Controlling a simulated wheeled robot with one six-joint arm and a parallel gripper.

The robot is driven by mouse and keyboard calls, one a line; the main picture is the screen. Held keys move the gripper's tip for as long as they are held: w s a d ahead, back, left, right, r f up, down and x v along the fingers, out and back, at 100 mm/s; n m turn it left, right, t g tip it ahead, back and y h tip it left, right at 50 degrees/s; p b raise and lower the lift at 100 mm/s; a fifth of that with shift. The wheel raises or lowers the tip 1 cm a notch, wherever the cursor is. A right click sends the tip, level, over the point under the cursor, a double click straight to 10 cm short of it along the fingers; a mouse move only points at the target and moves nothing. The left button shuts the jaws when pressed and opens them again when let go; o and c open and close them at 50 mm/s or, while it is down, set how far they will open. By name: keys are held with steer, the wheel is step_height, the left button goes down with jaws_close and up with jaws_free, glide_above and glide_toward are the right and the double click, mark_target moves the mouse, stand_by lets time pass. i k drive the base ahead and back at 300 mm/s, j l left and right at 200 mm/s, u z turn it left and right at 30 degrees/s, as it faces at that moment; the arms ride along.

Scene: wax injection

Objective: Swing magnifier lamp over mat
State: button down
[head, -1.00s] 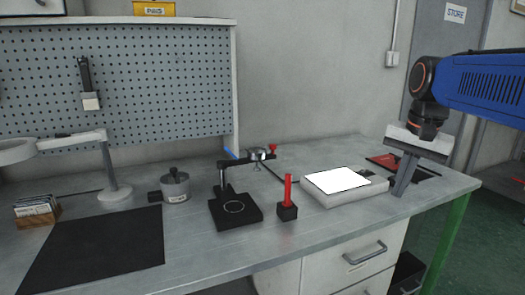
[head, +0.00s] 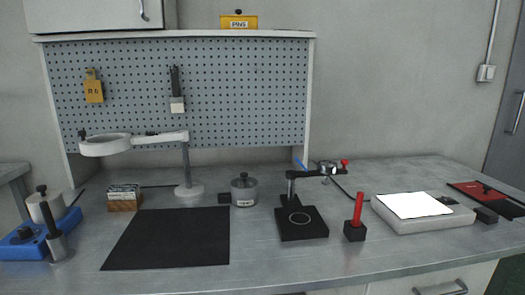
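The white magnifier lamp (head: 188,160) stands on a round base on the bench behind the mat. Its arm reaches left, and its ring head (head: 105,145) hangs in the air to the left of the mat, above the card box. The black mat (head: 168,240) lies flat and bare on the left part of the bench. My gripper is not in view now.
A red stick in a black block (head: 355,230) and a light box (head: 415,212) stand farther right. Blue tooling (head: 30,245) is at far left.

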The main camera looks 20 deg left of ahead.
mark_target(104, 144)
steer(key=u, duration=1.7)
